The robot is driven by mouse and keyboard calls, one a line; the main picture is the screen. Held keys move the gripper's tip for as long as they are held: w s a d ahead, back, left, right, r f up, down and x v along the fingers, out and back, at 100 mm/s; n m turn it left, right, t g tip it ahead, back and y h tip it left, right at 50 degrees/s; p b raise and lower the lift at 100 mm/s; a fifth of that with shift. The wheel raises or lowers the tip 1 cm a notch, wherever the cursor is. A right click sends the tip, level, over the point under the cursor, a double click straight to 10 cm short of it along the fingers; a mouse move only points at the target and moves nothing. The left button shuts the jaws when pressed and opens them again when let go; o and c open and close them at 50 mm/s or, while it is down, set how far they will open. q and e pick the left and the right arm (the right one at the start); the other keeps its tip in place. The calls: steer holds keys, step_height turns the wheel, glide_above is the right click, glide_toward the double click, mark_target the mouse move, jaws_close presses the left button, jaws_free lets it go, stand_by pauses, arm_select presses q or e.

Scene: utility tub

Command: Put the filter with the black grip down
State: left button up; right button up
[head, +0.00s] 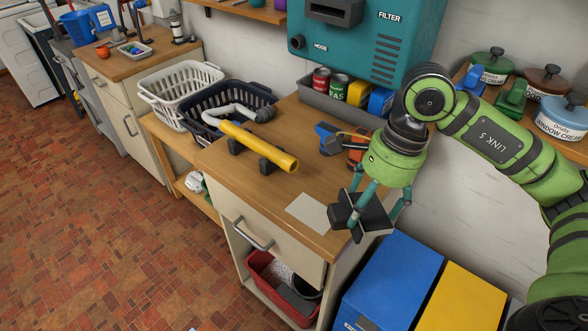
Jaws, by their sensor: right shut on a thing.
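My right gripper (365,207) comes in from the right and points down at the front right corner of the wooden counter. Its teal fingers are shut on a dark, flat-sided piece, the filter with the black grip (376,218). The fingers hide part of it. It is tilted and looks held above or just beyond the counter's right edge; I cannot tell if it touches the wood. My left gripper is not in view.
A pale square (307,211) marks bare counter (257,191) left of the gripper. A yellow tube (259,146) rests on black supports. A blue and orange tool (346,141) lies behind. Blue (392,282) and yellow (461,298) boxes stand below right.

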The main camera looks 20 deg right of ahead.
mark_target(384, 210)
steer(key=d+m, duration=0.1)
steer(key=m, duration=0.1)
steer(key=s+d+m+b, duration=0.1)
steer(key=m, duration=0.1)
steer(key=d+m+t+h, duration=0.1)
steer(key=m, duration=0.1)
steer(key=shift+s+m+b, duration=0.2)
steer(key=shift+m+b, duration=0.1)
steer(key=shift+b, duration=0.05)
steer(key=w+f+m+p, duration=0.1)
steer(key=w+f, duration=0.1)
steer(key=w, duration=0.1)
steer(key=w+a+f+m+p, duration=0.1)
steer(key=w+f, duration=0.1)
steer(key=w, duration=0.1)
steer(key=w+a+f+m+p, duration=0.1)
steer(key=w+f, duration=0.1)
steer(key=w, duration=0.2)
steer(key=shift+w+a+f+m+h, duration=0.1)
steer(key=shift+f+m+h, duration=0.15)
steer(key=shift+m+h, duration=0.15)
step_height(384, 210, down, 3)
steer(key=shift+f+p, duration=0.1)
steer(key=shift+p, duration=0.65)
steer(key=shift+f, duration=0.45)
steer(key=shift+f, duration=0.1)
steer(key=o, duration=1.1)
